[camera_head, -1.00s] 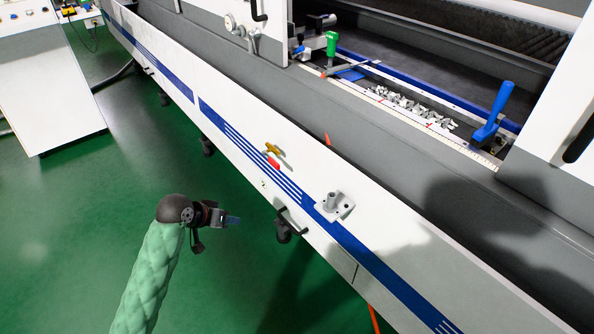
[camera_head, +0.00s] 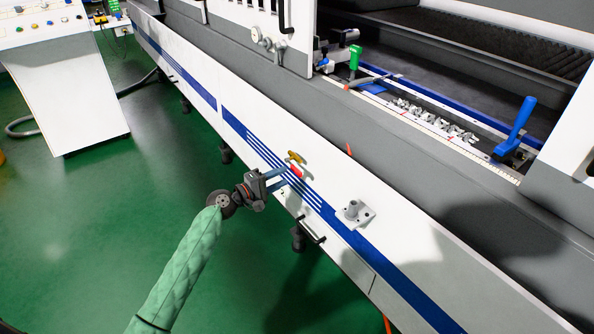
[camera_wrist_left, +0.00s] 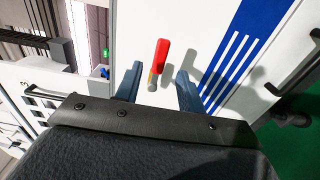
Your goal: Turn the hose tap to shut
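The hose tap has a red lever (camera_head: 296,171) and a brass-coloured body (camera_head: 296,157) on the white front panel of the machine. In the left wrist view the red lever (camera_wrist_left: 161,54) lies ahead, between the lines of the two fingers, with a small brass and grey part at its lower end. My left gripper (camera_head: 279,178) is open, with its blue fingers pointing at the lever from the left. The left wrist view shows the fingers (camera_wrist_left: 158,85) apart, with nothing gripped. I cannot tell whether a finger touches the lever. My right gripper is not in view.
A grey bracket with a post (camera_head: 353,211) sticks out of the panel to the right of the tap. A dark handle (camera_head: 310,229) is lower down. A blue lever (camera_head: 516,126) and a green-handled part (camera_head: 355,58) stand on the machine bed. The green floor (camera_head: 110,230) at left is clear.

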